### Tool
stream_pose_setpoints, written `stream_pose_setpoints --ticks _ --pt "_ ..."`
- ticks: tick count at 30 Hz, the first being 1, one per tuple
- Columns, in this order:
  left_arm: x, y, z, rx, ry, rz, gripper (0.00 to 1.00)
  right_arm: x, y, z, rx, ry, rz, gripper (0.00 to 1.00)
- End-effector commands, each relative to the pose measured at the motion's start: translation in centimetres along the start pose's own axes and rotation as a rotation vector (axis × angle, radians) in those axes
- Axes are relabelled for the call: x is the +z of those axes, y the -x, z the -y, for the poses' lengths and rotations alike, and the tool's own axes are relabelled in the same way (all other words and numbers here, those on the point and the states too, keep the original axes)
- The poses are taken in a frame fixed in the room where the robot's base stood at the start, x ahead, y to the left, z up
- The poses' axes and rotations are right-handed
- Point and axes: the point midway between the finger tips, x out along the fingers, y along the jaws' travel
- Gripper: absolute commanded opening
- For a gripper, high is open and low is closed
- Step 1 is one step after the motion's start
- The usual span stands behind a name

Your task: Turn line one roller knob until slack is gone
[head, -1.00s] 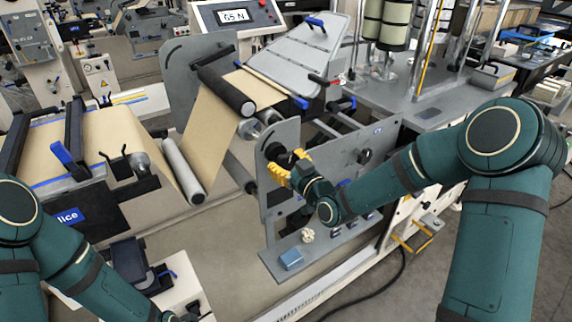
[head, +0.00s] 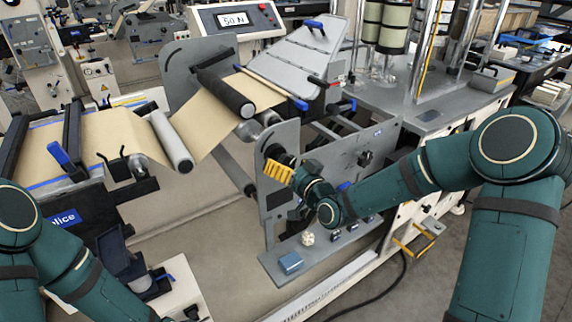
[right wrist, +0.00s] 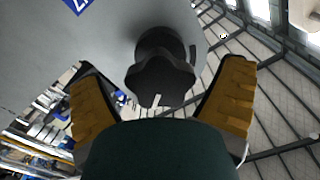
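The black lobed roller knob (right wrist: 160,80) sits on a grey side plate, and a small white mark shows on it. In the head view it (head: 277,153) is partly hidden behind my right gripper (head: 284,171). My right gripper's yellow fingers (right wrist: 160,70) are spread on either side of the knob with visible gaps, open and holding nothing. The brown kraft web (head: 205,118) runs nearly straight from the silver roller (head: 172,140) up to the black roller (head: 226,92). The display (head: 233,19) appears to read 50 N. My left gripper is out of view; only its arm shows.
A splice table (head: 60,190) with a blue-handled clamp stands at left. A blue box (head: 290,263) and a small pale crumpled item (head: 308,238) lie on the lower ledge (head: 330,250).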

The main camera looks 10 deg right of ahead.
Motion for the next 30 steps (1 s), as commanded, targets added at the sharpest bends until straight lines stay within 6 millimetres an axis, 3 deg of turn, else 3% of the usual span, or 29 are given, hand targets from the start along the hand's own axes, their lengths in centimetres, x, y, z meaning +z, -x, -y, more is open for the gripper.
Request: stream_pose_setpoints --ticks 10,30 --pt "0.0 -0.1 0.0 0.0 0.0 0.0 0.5 -0.1 0.4 0.0 0.0 0.003 -0.002 0.94" --pt "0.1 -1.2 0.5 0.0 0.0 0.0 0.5 -0.1 6.8 0.0 0.0 0.003 -0.003 0.94"
